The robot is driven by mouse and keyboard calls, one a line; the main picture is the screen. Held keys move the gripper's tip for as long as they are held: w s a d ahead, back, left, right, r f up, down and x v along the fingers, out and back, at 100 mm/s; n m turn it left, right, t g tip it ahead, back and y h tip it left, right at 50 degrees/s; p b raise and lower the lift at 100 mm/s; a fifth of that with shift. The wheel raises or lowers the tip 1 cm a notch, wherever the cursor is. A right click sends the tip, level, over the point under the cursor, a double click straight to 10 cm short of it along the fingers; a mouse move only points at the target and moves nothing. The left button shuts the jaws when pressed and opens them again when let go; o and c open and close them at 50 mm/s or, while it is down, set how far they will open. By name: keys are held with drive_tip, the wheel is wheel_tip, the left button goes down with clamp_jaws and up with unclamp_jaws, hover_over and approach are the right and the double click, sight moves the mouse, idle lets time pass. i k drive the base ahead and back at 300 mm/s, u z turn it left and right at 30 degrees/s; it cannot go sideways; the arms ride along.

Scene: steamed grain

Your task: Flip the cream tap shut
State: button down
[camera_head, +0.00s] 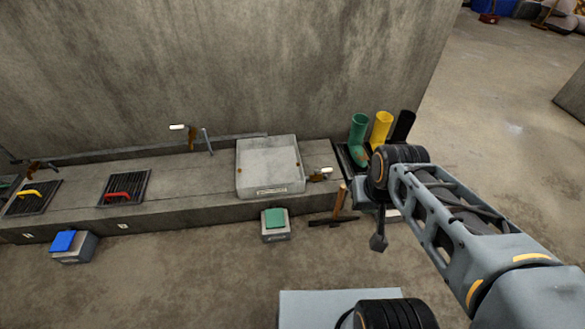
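Two brass taps with pale, cream-looking levers are in view. One tap (191,138) is at the wall behind the ledge, its lever (178,127) sticking out level to the left. The other tap (318,177) is low at the right side of a grey basin (270,190), its lever (327,170) pointing right. I cannot tell which one is meant. My gripper (379,243) hangs down at the right, apart from both taps and to the right of the basin tap. It is small and dark, and its fingers cannot be made out.
A wooden-handled tool (340,199) stands between the basin tap and my gripper. Green (358,133), yellow (381,130) and black boots (403,126) stand behind my arm. Boxes with a green top (274,218) and a blue top (63,241) sit before the ledge (180,190). The front floor is mostly clear.

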sight(316, 171)
drive_tip(key=z, duration=0.45)
drive_tip(key=i, duration=1.45)
drive_tip(key=u, duration=0.7)
